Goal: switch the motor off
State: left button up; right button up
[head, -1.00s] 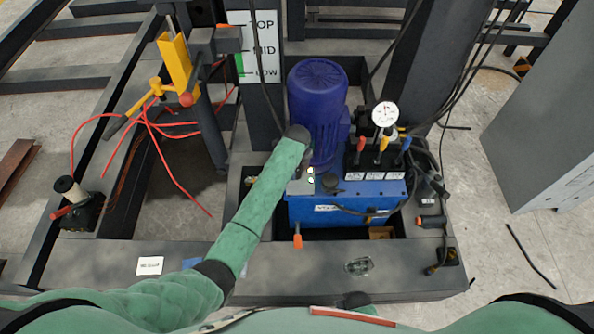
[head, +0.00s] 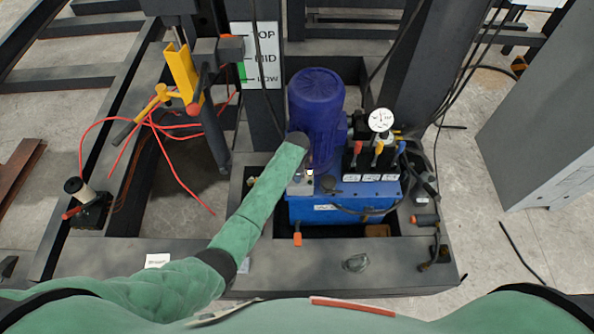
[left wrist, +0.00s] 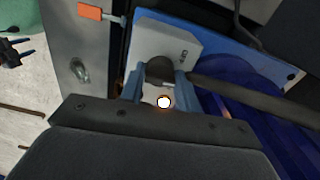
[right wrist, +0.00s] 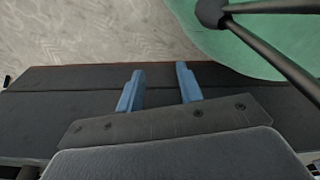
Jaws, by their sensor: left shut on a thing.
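The blue motor (head: 317,105) stands upright on the blue power unit (head: 315,210). A light grey switch box (left wrist: 175,45) with a dark rotary knob (left wrist: 160,69) is on the unit, mostly hidden behind my left wrist in the head view. My left gripper (left wrist: 158,84) is shut on the dark knob, one blue finger on each side. A bright lamp with an orange rim (left wrist: 164,103) glows between the fingers; it also shows as a small light in the head view. My right gripper (right wrist: 160,88) is open and empty, away from the unit.
A yellow lock piece (head: 181,72) with red hoses is at the left. A grey cabinet (head: 540,130) stands at the right. The dark frame (head: 330,275) runs along the front.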

pick_arm(q)
jog(key=n+p, duration=0.2)
jog(key=n, duration=0.3)
jog(key=shift+r, duration=0.1)
jog(key=shift+n+p, duration=0.7)
jog(key=shift+n, duration=1)
pick_arm(e)
jog(key=s+d, duration=0.1)
jog(key=s, duration=0.8)
jog(key=shift+s+d+f+g, duration=0.15)
jog(key=shift+d+f+g, duration=0.05)
jog(key=shift+d+g, duration=0.15)
pick_arm(q)
jog(key=o, duration=1)
pick_arm(e)
jog(key=shift+d, duration=0.1)
jog(key=shift+f, duration=0.1)
